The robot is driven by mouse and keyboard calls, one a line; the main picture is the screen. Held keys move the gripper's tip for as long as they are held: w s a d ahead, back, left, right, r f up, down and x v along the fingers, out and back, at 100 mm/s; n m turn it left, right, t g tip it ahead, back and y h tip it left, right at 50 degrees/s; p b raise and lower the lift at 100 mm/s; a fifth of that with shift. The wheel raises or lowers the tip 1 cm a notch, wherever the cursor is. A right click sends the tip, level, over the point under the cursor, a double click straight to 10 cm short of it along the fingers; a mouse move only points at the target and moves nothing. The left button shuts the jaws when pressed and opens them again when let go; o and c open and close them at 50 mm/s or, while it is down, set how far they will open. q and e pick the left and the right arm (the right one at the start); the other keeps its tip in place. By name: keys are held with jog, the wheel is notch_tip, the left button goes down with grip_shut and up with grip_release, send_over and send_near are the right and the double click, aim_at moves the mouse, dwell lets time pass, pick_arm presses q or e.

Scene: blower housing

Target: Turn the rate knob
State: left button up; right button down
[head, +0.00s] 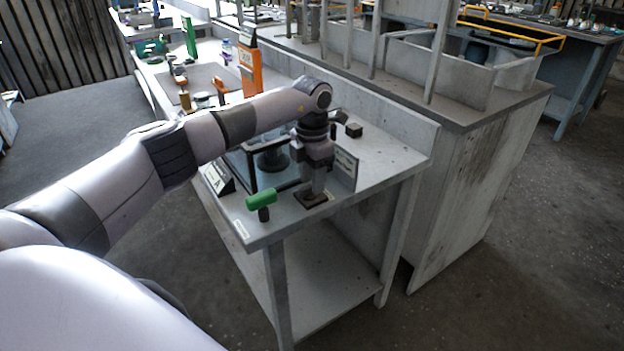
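My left arm reaches in from the left over the near end of a grey bench (375,172). My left gripper (317,190) points down at a small dark square base (310,199) on the bench top. The fingertips are at or just above this base, and I cannot tell whether they touch it. The gap between the fingers is too small to make out. The rate knob cannot be clearly identified; a knob on the dark base would be covered by the gripper. My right gripper is not in view.
A green-handled lever (262,199) stands at the bench's near corner, left of the gripper. A glass-sided dark-framed box (262,170) and a label sign (218,180) stand behind it. A small black block (354,131) and an orange upright unit (249,72) stand farther back.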

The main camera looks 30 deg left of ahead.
pick_arm(q)
jog(key=shift+r, duration=3.2)
jog(key=shift+f, duration=0.1)
